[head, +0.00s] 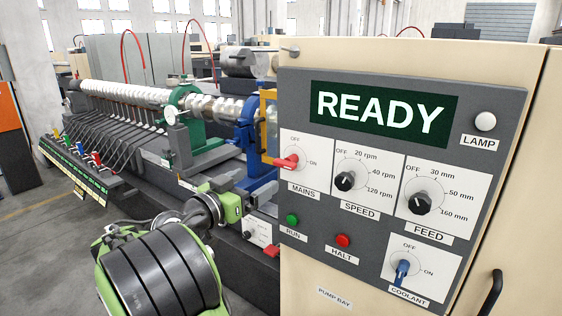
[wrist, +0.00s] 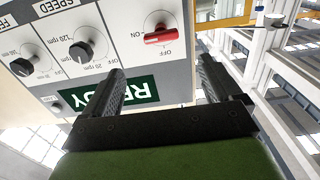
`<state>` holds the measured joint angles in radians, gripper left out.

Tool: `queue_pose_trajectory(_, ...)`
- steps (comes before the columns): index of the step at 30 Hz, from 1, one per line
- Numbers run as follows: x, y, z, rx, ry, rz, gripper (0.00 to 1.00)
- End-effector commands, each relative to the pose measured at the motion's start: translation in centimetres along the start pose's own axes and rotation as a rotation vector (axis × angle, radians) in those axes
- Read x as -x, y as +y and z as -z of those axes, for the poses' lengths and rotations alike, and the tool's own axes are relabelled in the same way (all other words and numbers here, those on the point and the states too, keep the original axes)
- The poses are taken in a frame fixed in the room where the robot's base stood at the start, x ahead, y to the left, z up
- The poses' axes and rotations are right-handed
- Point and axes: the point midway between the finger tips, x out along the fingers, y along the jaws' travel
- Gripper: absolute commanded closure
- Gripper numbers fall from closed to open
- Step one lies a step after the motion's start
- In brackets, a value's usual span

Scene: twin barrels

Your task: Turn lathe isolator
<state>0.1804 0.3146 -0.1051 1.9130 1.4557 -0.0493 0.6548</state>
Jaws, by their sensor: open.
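The isolator appears to be the red handle (head: 286,161) labelled MAINS, at the upper left of the grey panel (head: 400,262) in the head view; no label reads "isolator". Its plate has OFF at the top and ON at the right. The red handle also shows in the wrist view (wrist: 165,35), upside down, lying level in line with ON. My gripper (wrist: 162,65) is open and empty in the wrist view, with the handle ahead between and beyond its two fingers, apart from them. In the head view my green arm is at the lower left; the fingers are not clear there.
The panel also has a READY display (head: 383,114), a speed knob (head: 345,181), a feed knob (head: 419,203), a green button (head: 292,220), a red button (head: 342,241) and a blue coolant handle (head: 402,271). A yellow frame (head: 268,125) stands by the cabinet's left edge.

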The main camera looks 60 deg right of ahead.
Motion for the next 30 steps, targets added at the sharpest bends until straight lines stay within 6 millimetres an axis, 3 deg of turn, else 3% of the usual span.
queue_pose_trajectory(9,-8.2,0.2,0.2,0.0,-0.001,-0.006,0.08)
queue_pose_trajectory(15,-12.0,0.0,0.1,0.0,-0.001,-0.001,0.08)
queue_pose_trajectory(26,-13.2,-0.1,-0.1,0.001,-0.002,0.002,0.08)
queue_pose_trajectory(30,-13.1,-0.1,-0.1,0.001,-0.002,0.002,0.28)
